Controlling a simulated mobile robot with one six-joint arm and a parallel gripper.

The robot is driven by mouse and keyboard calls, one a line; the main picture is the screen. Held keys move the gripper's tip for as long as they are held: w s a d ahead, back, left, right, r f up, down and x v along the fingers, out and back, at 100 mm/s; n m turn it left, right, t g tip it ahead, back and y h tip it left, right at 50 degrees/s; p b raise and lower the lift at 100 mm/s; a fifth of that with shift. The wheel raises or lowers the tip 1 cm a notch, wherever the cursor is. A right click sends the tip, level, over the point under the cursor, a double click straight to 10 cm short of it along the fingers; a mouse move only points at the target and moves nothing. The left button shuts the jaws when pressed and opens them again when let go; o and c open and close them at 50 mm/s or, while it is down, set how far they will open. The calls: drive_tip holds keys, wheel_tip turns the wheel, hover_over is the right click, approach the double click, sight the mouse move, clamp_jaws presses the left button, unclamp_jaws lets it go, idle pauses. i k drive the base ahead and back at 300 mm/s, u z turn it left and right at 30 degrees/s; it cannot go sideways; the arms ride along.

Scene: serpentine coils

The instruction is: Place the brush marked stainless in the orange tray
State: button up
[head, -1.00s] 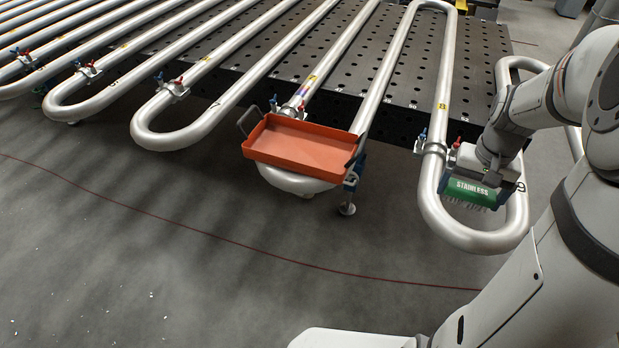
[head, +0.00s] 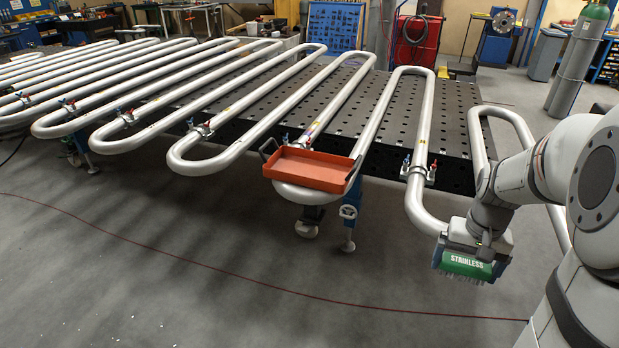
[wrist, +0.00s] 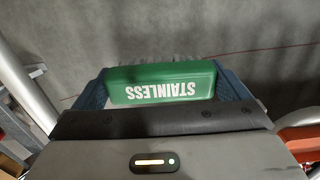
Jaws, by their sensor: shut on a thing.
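The green brush marked STAINLESS (head: 466,265) is held between the blue-grey fingers of my gripper (head: 470,264) at the lower right of the head view. In the wrist view the brush (wrist: 161,82) lies between both fingers (wrist: 163,88), its lettering upside down. Its bristles point down in the head view. The orange tray (head: 312,184) rests on the bend of a pipe coil at the middle of the head view, left of my gripper and apart from it. The tray's visible floor is empty. A bit of orange shows at the right edge of the wrist view.
Serpentine steel pipes (head: 423,140) with small red and blue valves lie across a perforated black table (head: 460,110). A pipe bend is close beside my gripper. Open grey floor (head: 200,270) with a thin red line lies in front. Gas cylinders (head: 578,62) stand at the back right.

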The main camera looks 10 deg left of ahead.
sight(311, 172)
drive_tip(key=u, duration=1.3)
drive_tip(key=i, duration=2.1)
drive_tip(key=z, duration=1.2)
